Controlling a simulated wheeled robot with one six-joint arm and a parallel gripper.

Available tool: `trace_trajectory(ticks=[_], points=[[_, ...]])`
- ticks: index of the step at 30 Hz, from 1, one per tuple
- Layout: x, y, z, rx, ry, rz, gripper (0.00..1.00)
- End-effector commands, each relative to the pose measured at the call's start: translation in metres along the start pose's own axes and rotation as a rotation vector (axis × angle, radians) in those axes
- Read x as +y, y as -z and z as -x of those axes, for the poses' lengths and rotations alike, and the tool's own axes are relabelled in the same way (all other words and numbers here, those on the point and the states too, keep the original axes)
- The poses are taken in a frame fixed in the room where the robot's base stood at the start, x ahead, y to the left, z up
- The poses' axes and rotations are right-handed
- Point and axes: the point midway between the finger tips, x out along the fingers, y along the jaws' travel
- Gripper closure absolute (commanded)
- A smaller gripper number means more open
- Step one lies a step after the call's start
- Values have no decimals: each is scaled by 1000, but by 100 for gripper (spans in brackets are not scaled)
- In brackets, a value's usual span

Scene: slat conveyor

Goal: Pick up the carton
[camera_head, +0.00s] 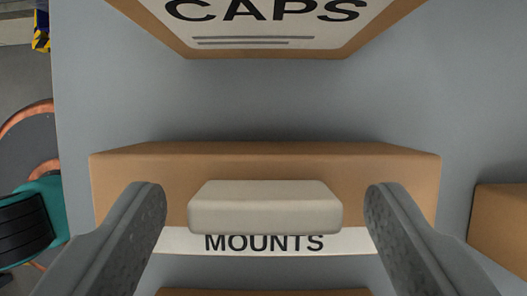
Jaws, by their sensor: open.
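I cannot tell whether the carton touches the box. My gripper (265,198) is open, with one grey finger to the left of the carton and one to the right. A clear gap shows on each side, and neither finger touches the carton. The carton's underside is hidden.
A box labelled CAPS (265,50) is at the top. Another brown box (503,225) is at the right edge, and a brown strip shows at the bottom. Bare grey surface (265,100) lies between the boxes. Teal and black objects (42,205) are at the left.

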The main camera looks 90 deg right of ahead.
Motion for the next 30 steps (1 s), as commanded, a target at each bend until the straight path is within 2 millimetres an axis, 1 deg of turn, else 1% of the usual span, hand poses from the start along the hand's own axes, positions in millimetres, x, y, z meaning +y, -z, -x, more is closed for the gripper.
trace_trajectory(ticks=[6,8,9,11,15,16,23,26,30], points=[[0,0,-1,0,-1,0,29],[0,0,-1,0,-1,0,41],[0,0,-1,0,-1,0,49],[0,0,-1,0,-1,0,60],[0,0,-1,0,-1,0,88],[0,0,-1,0,-1,0,90],[0,1,1,0,-1,0,90],[1,4,8,1,-2,0,90],[1,12,28,1,-3,1,90]])
